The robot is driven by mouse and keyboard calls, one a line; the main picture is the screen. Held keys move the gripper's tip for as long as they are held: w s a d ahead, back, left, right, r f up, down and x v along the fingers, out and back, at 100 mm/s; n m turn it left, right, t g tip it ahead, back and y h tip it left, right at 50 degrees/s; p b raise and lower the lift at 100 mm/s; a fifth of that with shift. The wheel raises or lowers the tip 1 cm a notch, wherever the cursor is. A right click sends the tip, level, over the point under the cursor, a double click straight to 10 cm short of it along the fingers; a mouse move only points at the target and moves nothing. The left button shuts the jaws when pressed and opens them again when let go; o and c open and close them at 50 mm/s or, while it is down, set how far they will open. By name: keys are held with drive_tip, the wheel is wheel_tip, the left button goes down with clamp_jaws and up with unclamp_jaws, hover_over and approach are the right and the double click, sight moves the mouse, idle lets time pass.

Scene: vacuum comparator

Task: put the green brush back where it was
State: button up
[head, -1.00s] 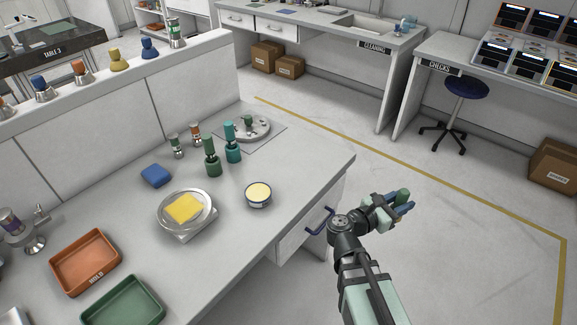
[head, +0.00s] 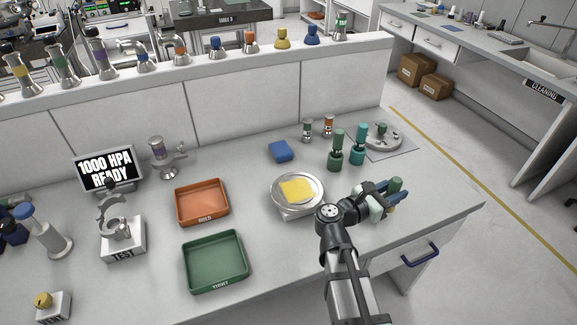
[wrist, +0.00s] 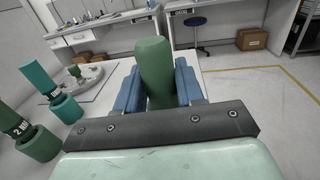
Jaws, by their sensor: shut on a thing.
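My gripper (head: 394,193) is shut on the green brush (head: 396,184), near the right end of the bench in the head view. In the wrist view the brush (wrist: 155,68) shows as a dark green rounded handle standing between the blue fingers. Its lower end is hidden behind the gripper body. A dark green bottle-like piece (head: 336,150) and a teal one (head: 358,146) stand on the bench behind and left of my gripper, apart from it.
A round grey stand (head: 394,141) with a small green-topped piece sits at the back right. A silver pan (head: 275,197) with a yellow pad (head: 297,190) is left of my gripper. An orange tray (head: 202,218) and a green tray (head: 188,270) lie further left.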

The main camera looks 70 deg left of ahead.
drive_tip(key=s+a+r+n+g+y, duration=0.25)
drive_tip(key=s+a+n+y, duration=0.2)
drive_tip(key=s+a, duration=0.6)
drive_tip(key=s+a+r+n+g+y, duration=0.1)
drive_tip(key=s+a+n+g+y, duration=0.45)
drive_tip(key=a, duration=0.75)
drive_tip(key=s+a+r+n+g+y, duration=0.1)
drive_tip(key=s+a+y, duration=0.3)
drive_tip(key=s+a, duration=0.65)
drive_tip(key=s+a+f+n+g+y, duration=0.2)
drive_tip(key=s+a+n+g, duration=0.1)
drive_tip(key=s+g, duration=0.2)
drive_tip(key=shift+w+d+f, duration=0.1)
drive_tip(key=shift+w+f, duration=0.05)
drive_tip(key=shift+f, duration=2.1)
drive_tip(key=shift+w+d+f, duration=0.1)
drive_tip(key=shift+w+f, duration=0.05)
drive_tip(key=shift+f, duration=2.1)
drive_tip(key=shift+f, duration=0.15)
drive_tip(key=o, duration=1.1)
drive_tip(key=shift+o, duration=0.2)
drive_tip(key=shift+r, duration=0.2)
drive_tip(key=v, duration=1.2)
drive_tip(key=shift+r, duration=0.1)
